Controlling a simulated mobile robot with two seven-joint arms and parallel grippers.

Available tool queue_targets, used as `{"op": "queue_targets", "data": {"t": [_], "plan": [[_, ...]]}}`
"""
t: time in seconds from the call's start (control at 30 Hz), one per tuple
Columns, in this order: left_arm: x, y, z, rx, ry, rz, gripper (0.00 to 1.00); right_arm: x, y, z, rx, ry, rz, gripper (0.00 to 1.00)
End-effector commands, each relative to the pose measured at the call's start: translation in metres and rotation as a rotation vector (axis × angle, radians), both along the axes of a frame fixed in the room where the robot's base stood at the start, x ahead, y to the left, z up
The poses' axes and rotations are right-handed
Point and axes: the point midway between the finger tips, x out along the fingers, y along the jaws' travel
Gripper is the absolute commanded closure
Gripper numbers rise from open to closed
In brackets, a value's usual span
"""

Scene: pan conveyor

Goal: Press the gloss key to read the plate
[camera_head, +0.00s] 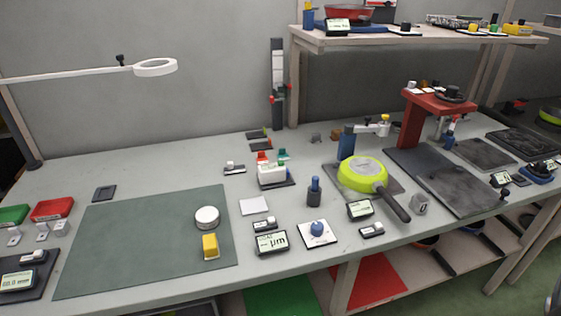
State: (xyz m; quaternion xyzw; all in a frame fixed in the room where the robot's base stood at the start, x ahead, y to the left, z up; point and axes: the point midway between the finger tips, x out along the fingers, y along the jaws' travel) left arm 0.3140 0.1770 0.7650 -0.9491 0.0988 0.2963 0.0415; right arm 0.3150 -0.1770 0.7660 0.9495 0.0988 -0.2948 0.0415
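Neither of my grippers is in view. I cannot tell for sure which part is the gloss key, as the labels are too small to read. A blue dome button (317,228) stands on a white square base near the bench's front edge. A display (271,242) reading "µm" sits left of it. A flat, pale square plate (254,205) lies between that box and the green mat. Another display (360,209) stands right of the blue button.
A lime-green pan (363,174) sits on a dark pad, its handle pointing to the front right. A green mat (140,245) is mostly bare, with a white puck (206,217) and a yellow block (210,246). A red stand (412,120) rises at right.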

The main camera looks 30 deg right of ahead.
Motion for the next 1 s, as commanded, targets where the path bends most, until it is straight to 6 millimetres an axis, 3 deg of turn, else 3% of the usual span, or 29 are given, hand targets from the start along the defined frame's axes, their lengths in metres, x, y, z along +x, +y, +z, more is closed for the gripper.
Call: {"op": "queue_targets", "data": {"t": [0.07, 0.63, 1.0], "plan": [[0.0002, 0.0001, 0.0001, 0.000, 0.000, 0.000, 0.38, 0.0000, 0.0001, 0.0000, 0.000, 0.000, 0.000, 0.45], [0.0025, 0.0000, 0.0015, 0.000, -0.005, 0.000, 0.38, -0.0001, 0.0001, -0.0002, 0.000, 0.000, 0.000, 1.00], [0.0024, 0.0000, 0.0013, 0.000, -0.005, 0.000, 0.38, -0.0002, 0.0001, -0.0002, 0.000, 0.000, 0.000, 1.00]]}}
